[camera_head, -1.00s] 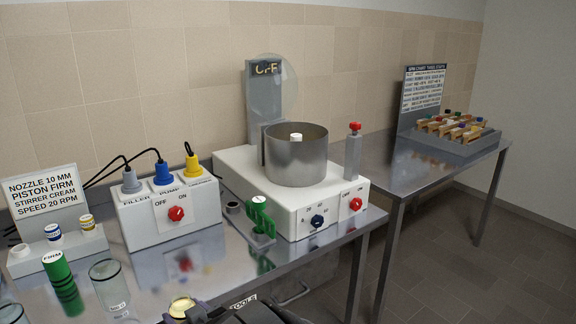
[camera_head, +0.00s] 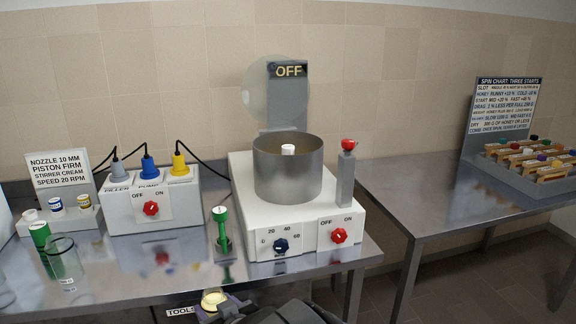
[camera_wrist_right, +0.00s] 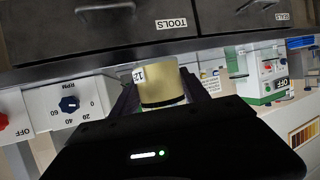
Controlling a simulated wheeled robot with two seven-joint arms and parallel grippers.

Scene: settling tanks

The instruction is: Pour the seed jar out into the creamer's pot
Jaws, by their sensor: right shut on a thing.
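The seed jar, a small glass jar of pale yellow contents (camera_head: 214,299), is at the bottom of the head view, in front of the table edge. My right gripper (camera_head: 222,308) is shut on it; its dark fingers also flank the jar (camera_wrist_right: 160,84) in the right wrist view, where a label "12" shows. The creamer's pot (camera_head: 287,178) is a steel drum on the white machine (camera_head: 262,228), with a white hub inside. The jar is below, in front and to the left of the pot, clear of it. My left gripper is out of view.
A red-topped post (camera_head: 346,175) stands right of the pot. A clear disc (camera_head: 268,90) stands raised behind it. A green tool (camera_head: 222,230), a glass beaker (camera_head: 66,262) and a green cylinder (camera_head: 48,250) stand left. The plug box (camera_head: 152,205) is at back.

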